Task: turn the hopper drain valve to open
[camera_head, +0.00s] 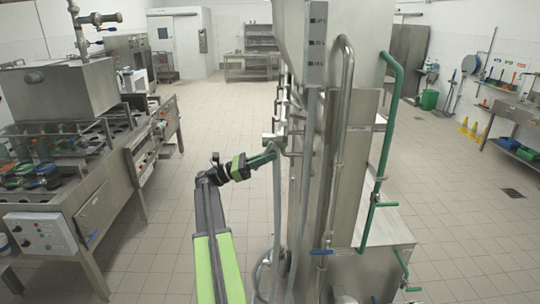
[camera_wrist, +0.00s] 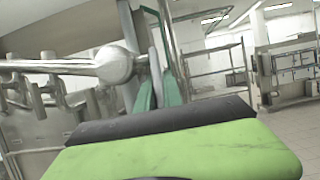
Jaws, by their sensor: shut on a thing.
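My gripper (camera_head: 272,153) reaches from the left to the steel filling machine in the middle of the head view. In the wrist view its green jaws (camera_wrist: 158,90) are shut on a thin steel lever (camera_wrist: 154,62), which appears to be the drain valve's handle. The valve's rounded steel body (camera_wrist: 115,65) is just left of the jaws, with a horizontal pipe running left from it. In the head view the valve (camera_head: 272,138) is small and partly hidden by my gripper, so the lever's exact angle cannot be told.
The machine's steel hopper (camera_head: 287,35) rises above the valve. A grey hose (camera_head: 277,215) hangs close beside my gripper. Green pipes (camera_head: 385,150) run down the machine's right side. A steel filling line (camera_head: 75,205) stands at left, with open tiled floor between.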

